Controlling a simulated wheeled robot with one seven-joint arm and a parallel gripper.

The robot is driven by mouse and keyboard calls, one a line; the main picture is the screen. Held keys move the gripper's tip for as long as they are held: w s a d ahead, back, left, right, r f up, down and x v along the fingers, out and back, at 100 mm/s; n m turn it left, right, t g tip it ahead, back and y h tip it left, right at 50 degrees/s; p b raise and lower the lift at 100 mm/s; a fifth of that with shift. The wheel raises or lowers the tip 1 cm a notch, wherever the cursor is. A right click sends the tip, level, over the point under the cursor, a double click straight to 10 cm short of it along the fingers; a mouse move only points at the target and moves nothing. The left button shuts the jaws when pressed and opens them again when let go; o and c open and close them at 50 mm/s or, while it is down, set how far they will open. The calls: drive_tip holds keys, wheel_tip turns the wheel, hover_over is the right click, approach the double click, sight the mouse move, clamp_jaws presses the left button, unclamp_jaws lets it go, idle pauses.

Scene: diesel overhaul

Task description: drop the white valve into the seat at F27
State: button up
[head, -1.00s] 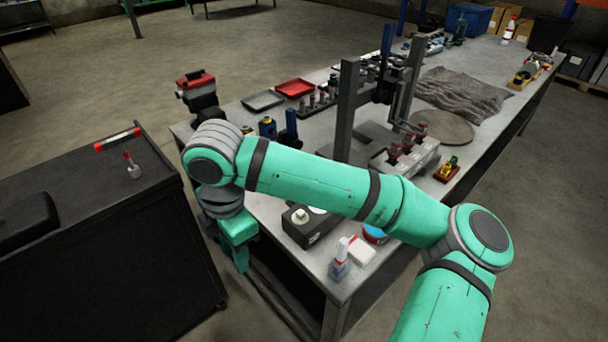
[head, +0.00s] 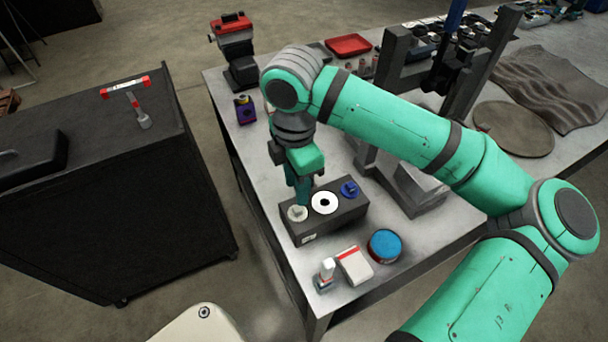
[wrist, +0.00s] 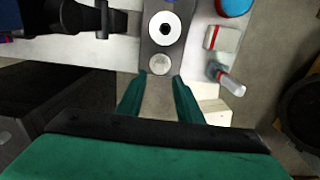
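The white valve (head: 297,213) looks like a small pale round piece at the left end of a dark block (head: 328,222) near the table's front edge. It also shows in the wrist view (wrist: 160,65), just beyond the fingertips. My gripper (head: 302,198) points down close over it in the head view. In the wrist view my two green fingers (wrist: 160,82) are spread apart with nothing between them. Whether they touch the valve I cannot tell. I cannot make out a seat marked F27; a grey block (head: 418,190) is partly hidden behind my arm.
The dark block also carries a white ring (head: 324,202) and a blue piece (head: 349,189). A small bottle (head: 326,274), a white-and-red box (head: 354,265) and a blue-topped tin (head: 384,246) stand nearby. A press frame (head: 484,75) rises behind my arm. A dark cabinet (head: 150,200) stands left.

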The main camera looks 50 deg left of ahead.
sight(297, 208)
wheel_tip(297, 208, down, 6)
drive_tip(key=shift+s+a+r, duration=0.1)
drive_tip(key=shift+f, duration=1.25)
drive_tip(key=shift+f, duration=0.1)
clamp_jaws()
drive_tip(key=shift+r, duration=3.1)
